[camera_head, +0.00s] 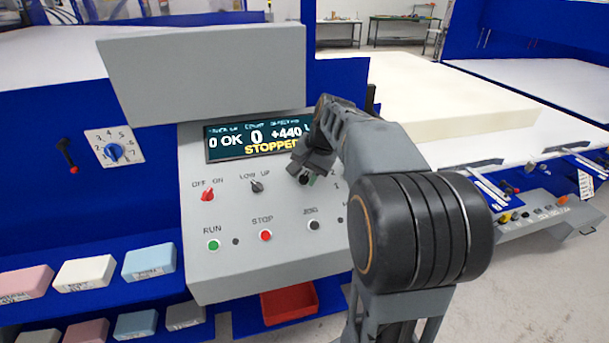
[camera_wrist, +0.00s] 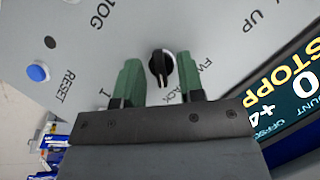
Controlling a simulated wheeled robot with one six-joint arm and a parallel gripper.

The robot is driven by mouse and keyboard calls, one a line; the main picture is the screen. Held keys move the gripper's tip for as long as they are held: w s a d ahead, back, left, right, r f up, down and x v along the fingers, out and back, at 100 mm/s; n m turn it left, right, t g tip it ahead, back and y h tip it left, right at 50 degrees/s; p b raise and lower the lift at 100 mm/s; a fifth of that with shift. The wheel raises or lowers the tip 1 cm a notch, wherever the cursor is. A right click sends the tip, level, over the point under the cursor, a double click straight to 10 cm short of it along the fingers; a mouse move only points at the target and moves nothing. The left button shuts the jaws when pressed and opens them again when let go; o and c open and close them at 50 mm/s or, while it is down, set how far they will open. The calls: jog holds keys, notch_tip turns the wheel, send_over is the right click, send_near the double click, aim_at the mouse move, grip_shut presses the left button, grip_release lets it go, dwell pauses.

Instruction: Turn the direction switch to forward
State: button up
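The direction switch (camera_wrist: 161,66) is a black rotary knob on the grey panel, with partly hidden FWD and BACK lettering beside it in the wrist view. I cannot tell which label its pointer marks. My gripper (camera_wrist: 159,78) is open, with one green-tipped finger on each side of the knob and a visible gap to both. In the head view my gripper (camera_head: 308,172) is over the panel just below the display, and it and my arm largely hide the switch and its labels.
The display (camera_head: 255,135) reads STOPPED and sits close to my gripper. The red OFF/ON switch (camera_head: 207,194), LOW/UP switch (camera_head: 257,186), green RUN button (camera_head: 213,245) and red STOP button (camera_head: 265,236) are to the left. A blue RESET button (camera_wrist: 38,72) shows in the wrist view.

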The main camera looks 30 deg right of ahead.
jog(key=shift+w+f, duration=0.1)
jog(key=shift+f, duration=0.2)
jog(key=c, duration=0.6)
jog(key=shift+a, duration=0.1)
